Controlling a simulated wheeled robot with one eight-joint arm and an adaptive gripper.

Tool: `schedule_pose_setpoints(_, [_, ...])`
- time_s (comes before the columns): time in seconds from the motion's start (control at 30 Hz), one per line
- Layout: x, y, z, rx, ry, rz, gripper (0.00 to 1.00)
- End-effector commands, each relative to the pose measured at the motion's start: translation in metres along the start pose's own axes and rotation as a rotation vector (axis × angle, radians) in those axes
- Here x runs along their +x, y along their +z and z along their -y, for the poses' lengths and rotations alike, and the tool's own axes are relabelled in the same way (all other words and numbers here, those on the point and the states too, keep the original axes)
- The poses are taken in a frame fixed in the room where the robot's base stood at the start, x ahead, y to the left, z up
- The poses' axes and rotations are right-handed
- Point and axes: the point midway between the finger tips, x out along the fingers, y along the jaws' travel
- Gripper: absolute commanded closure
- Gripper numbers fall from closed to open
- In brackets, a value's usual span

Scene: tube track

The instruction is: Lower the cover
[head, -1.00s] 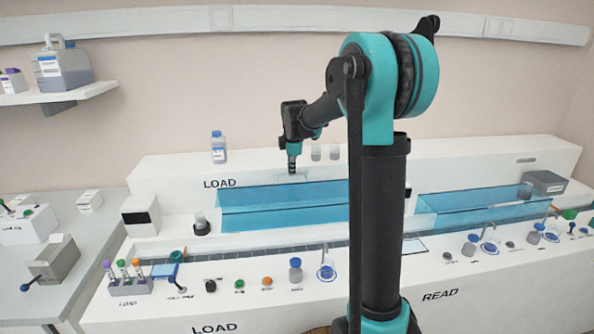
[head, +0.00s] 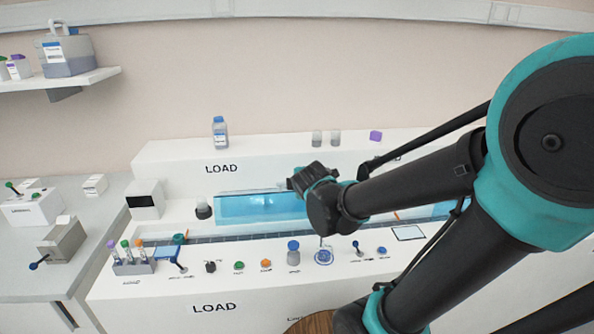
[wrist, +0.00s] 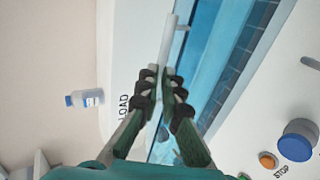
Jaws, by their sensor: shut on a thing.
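The translucent blue cover (head: 240,209) lies along the LOAD bench in the head view, its right part hidden behind my arm. In the wrist view it shows as a blue panel (wrist: 205,50) to the right of the fingers. My gripper (wrist: 163,85) is shut on a pale bar (wrist: 169,40) along the cover's edge, with the dark finger pads on both sides of it. In the head view my gripper (head: 296,184) is at the cover's upper edge, its fingertips small and partly hidden.
A track (head: 235,237) runs along the front of the cover. Several buttons and caps, including a blue-topped one (head: 293,252), line the front panel. A rack of tubes (head: 133,263) stands at the left. A blue-capped bottle (head: 219,133) stands on the upper ledge.

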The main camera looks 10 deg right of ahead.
Motion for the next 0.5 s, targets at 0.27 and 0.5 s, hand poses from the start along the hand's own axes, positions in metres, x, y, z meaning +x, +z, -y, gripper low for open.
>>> schedule_pose_setpoints(0.27, [-0.019,0.0,0.059,0.006,-0.017,0.002,1.0])
schedule_pose_setpoints(0.5, [-0.022,0.0,0.085,0.008,-0.016,0.004,1.0])
